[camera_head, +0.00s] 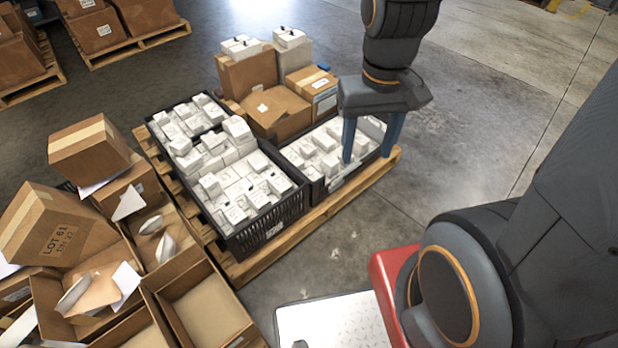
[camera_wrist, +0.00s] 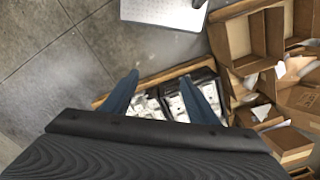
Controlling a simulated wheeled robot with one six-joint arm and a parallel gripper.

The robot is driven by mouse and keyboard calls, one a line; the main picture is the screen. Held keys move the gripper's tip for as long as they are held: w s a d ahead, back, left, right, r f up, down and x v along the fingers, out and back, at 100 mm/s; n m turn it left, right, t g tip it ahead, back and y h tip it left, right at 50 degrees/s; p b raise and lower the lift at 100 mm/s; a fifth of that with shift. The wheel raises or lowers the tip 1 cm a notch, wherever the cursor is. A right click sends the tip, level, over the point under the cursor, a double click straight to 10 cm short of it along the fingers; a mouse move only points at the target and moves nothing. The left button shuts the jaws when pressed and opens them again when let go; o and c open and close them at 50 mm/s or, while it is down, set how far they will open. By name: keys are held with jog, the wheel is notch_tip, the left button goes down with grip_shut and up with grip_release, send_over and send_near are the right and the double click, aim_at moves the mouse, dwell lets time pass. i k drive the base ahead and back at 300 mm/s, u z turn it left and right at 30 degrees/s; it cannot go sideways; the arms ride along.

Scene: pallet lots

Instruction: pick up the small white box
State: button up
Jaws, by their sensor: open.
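Many small white boxes fill black crates on a wooden pallet (camera_head: 262,262) in the head view. The right crate (camera_head: 313,187) holds white boxes (camera_head: 318,147), and the larger left crate (camera_head: 296,208) holds more white boxes (camera_head: 240,185). Which white box is meant cannot be told. My gripper (camera_head: 369,150) is open, its two blue fingers pointing down over the right end of the right crate. In the wrist view the fingers of my gripper (camera_wrist: 163,92) stand apart, with white boxes (camera_wrist: 150,106) between and below them. Whether the fingers touch any box cannot be told.
Brown cartons (camera_head: 248,74) with white boxes on top stand at the pallet's back. Open and tilted cartons (camera_head: 60,226) crowd the left. More loaded pallets (camera_head: 140,42) stand at the far left. The concrete floor (camera_head: 470,110) right of the pallet is clear.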

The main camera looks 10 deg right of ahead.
aim_at(314, 176)
jog(key=k, duration=1.3)
jog(key=z, duration=0.7)
jog(key=i, duration=1.3)
jog(key=u, duration=0.75)
jog(key=i, duration=0.9)
jog(key=z, duration=0.7)
